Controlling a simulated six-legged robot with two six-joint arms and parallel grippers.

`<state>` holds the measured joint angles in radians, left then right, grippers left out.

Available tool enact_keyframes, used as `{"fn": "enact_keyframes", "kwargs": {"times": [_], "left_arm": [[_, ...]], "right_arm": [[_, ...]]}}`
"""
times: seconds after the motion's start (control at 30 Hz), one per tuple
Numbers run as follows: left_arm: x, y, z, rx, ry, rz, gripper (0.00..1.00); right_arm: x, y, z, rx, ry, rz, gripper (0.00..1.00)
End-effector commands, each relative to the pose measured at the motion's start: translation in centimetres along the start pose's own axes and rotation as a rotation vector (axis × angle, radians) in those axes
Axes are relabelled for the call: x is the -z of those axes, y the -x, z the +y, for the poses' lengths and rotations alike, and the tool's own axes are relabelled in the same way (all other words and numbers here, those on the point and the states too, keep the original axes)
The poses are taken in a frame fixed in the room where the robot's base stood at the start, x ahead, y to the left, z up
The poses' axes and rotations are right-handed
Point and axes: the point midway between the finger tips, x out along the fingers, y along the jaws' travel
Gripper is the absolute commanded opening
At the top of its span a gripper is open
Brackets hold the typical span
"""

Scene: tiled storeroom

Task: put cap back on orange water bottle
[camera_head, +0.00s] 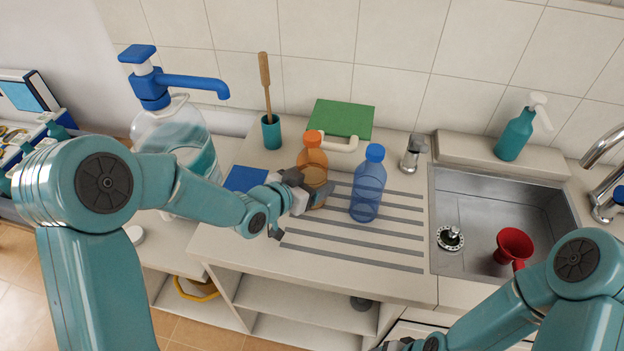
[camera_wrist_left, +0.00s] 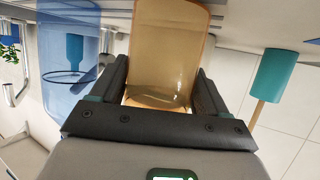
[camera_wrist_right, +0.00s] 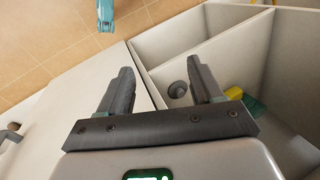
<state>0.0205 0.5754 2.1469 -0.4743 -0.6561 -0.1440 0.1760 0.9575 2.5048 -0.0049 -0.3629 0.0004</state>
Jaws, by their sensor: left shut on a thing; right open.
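The orange water bottle (camera_head: 314,168) stands upright on the ribbed drainboard, with a brighter orange cap (camera_head: 313,138) showing on its top. My left gripper (camera_head: 301,190) is shut on the bottle's body from the left and front. In the left wrist view the translucent orange bottle (camera_wrist_left: 170,50) sits between the two fingers; its top is out of that frame. My right gripper (camera_wrist_right: 163,86) is open and empty, low in front of the counter's shelves. Only a bit of it shows at the bottom edge of the head view.
A blue bottle (camera_head: 368,185) with a blue cap stands close right of the orange one. Behind are a teal cup (camera_head: 271,132) with a brush and a green board (camera_head: 340,119). The sink (camera_head: 470,215) with a red funnel (camera_head: 514,245) lies right. The front drainboard is clear.

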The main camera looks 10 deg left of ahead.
Motion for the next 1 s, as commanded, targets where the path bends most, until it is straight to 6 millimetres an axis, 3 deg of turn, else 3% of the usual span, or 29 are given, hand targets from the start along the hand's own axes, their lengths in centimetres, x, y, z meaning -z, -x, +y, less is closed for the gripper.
{"fn": "enact_keyframes", "kwargs": {"times": [0.07,0.1,0.17,0.5,1.0], "left_arm": [[-0.2,-0.1,0.0,0.0,-0.001,0.002,0.0],[-0.2,-0.1,0.0,0.0,0.0,0.0,0.82],[-0.2,-0.1,0.0,0.0,0.0,0.0,1.0],[0.0,0.5,-0.1,0.001,0.0,0.0,1.0],[0.1,10.4,-0.1,0.003,0.0,0.002,1.0]], "right_arm": [[0.0,-0.4,0.1,0.0,0.0,0.0,0.66],[0.0,-0.3,0.1,0.0,0.0,0.0,0.66],[0.0,-0.3,0.1,0.0,0.0,0.0,0.66],[0.0,0.0,0.0,0.0,0.0,0.001,0.66],[0.0,-0.9,0.3,0.0,0.0,0.0,0.66]]}}
